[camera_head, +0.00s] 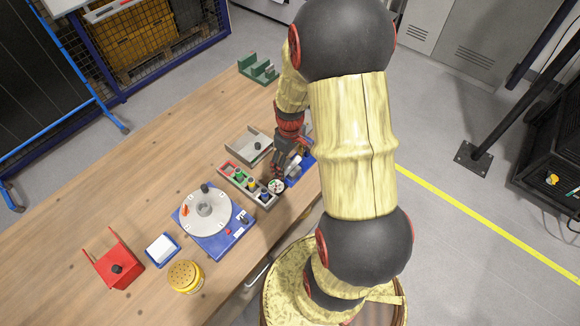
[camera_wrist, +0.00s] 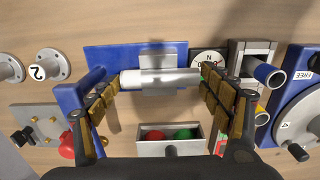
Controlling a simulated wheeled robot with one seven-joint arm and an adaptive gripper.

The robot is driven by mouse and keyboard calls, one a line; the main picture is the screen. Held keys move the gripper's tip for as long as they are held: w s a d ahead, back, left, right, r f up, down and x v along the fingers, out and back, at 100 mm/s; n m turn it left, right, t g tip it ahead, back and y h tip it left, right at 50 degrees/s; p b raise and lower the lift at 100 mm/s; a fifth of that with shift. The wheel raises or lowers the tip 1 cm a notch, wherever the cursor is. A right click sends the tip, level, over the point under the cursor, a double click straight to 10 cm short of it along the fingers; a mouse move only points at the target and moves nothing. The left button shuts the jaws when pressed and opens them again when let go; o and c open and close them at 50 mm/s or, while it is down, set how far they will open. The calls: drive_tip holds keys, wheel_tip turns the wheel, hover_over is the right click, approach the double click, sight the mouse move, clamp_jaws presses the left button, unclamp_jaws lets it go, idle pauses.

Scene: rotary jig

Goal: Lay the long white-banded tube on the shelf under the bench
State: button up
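In the wrist view a pale tube (camera_wrist: 160,78), white at its left end and silvery along the rest, lies crosswise at a grey support on a blue plate (camera_wrist: 105,58). I cannot tell for sure whether it is the long white-banded tube. My gripper (camera_wrist: 161,84) is open, with one finger near each end of the tube; no clear grip shows. In the head view my gripper (camera_head: 284,172) is low over the bench (camera_head: 130,230), near its right edge, and mostly hides the blue fixture. The shelf under the bench is not visible.
A grey tray (camera_head: 235,180) of coloured parts lies beside my gripper. A blue rotary jig (camera_head: 228,240), a white-topped blue box (camera_head: 162,250), a yellow round container (camera_head: 185,276) and a red holder (camera_head: 117,262) stand farther left. The bench's far left is clear.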

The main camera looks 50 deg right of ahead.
sight(290, 165)
drive_tip(key=c, duration=0.8)
drive_tip(key=shift+r, duration=0.1)
drive_tip(key=shift+r, duration=0.45)
wheel_tip(290, 165, up, 2)
drive_tip(key=shift+r+p, duration=0.2)
drive_tip(key=shift+p, duration=0.4)
drive_tip(key=s+a+r+p, duration=0.1)
drive_tip(key=s+r, duration=0.2)
drive_tip(key=s, duration=0.1)
drive_tip(key=s+a+r, duration=0.1)
drive_tip(key=s+r, duration=0.2)
drive_tip(key=s, duration=0.2)
drive_tip(key=s+a+r+p, duration=0.1)
drive_tip(key=s+r, duration=0.2)
drive_tip(key=s, duration=0.1)
drive_tip(key=shift+s+a+r+p, duration=0.1)
drive_tip(key=shift+s+r+p, duration=0.2)
drive_tip(key=shift+p, duration=0.05)
